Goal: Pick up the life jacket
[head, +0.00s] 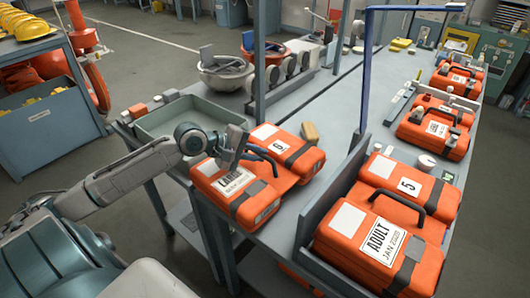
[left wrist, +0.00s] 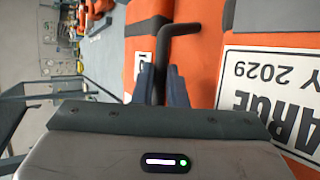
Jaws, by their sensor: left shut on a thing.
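An orange, two-part pack labelled LARGE (head: 222,187), which I take to be the life jacket, rests on the grey bench near its left end. It has a dark carry handle (head: 258,156), a dark strap and a white tag reading 6. My left gripper (head: 240,153) is shut on this handle, above the middle of the pack. In the left wrist view its two fingers (left wrist: 162,85) stand at the handle (left wrist: 164,50), with the LARGE label (left wrist: 275,90) to the right. My right gripper is not in view.
A similar orange pack labelled ADULT (head: 345,230) stands right, behind a grey divider (head: 325,205). More orange packs (head: 433,128) lie farther back. A green-grey tray (head: 185,118) is just behind my left arm. A blue post (head: 366,70) rises from the bench.

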